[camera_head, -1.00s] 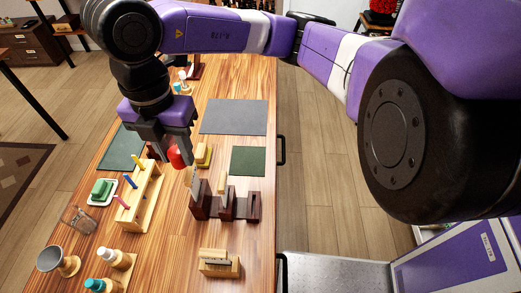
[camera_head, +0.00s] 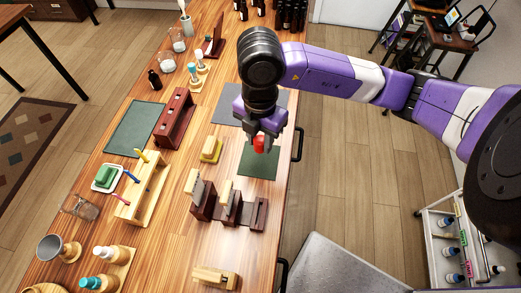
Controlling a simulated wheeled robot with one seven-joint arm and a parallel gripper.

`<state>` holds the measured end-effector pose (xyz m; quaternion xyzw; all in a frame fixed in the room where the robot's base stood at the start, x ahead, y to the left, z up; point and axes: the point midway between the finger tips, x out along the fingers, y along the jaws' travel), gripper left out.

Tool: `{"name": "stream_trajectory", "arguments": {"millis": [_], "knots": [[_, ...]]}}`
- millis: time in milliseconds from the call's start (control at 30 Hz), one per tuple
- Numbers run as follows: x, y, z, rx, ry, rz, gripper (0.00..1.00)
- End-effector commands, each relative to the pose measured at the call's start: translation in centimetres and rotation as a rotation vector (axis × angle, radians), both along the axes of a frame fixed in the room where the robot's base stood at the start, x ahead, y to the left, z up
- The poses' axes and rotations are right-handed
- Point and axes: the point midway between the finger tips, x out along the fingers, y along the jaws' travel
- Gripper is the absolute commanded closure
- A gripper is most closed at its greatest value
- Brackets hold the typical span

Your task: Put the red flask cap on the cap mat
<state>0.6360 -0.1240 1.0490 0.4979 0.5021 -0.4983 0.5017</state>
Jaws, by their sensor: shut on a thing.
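The red flask cap (camera_head: 259,143) is held between the fingers of my gripper (camera_head: 260,139), which is shut on it. The gripper points down, with the cap in front of a small dark green mat (camera_head: 261,164) near the table's right edge. The cap appears above this mat; the exact height gap is hard to tell. A grey mat (camera_head: 226,111) lies behind it, partly hidden by my gripper, and a larger green mat (camera_head: 129,128) lies at the left. I cannot tell by label which one is the cap mat.
A dark wooden holder (camera_head: 230,211) with upright pieces stands in front of the small green mat. A yellow block (camera_head: 211,150) lies to its left. A dark rack (camera_head: 176,119) and a light wooden rack (camera_head: 137,200) stand further left. Dark bottles (camera_head: 291,14) stand at the back.

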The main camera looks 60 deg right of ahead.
Motion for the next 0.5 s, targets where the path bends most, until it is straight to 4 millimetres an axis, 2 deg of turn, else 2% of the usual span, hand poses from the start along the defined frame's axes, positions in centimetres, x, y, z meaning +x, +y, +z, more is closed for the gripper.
{"name": "stream_trajectory", "arguments": {"millis": [233, 500], "knots": [[0.0, 0.0, -2.1, 0.002, 0.001, -0.002, 1.00], [0.0, 0.0, -5.5, 0.000, 0.000, -0.001, 1.00]]}}
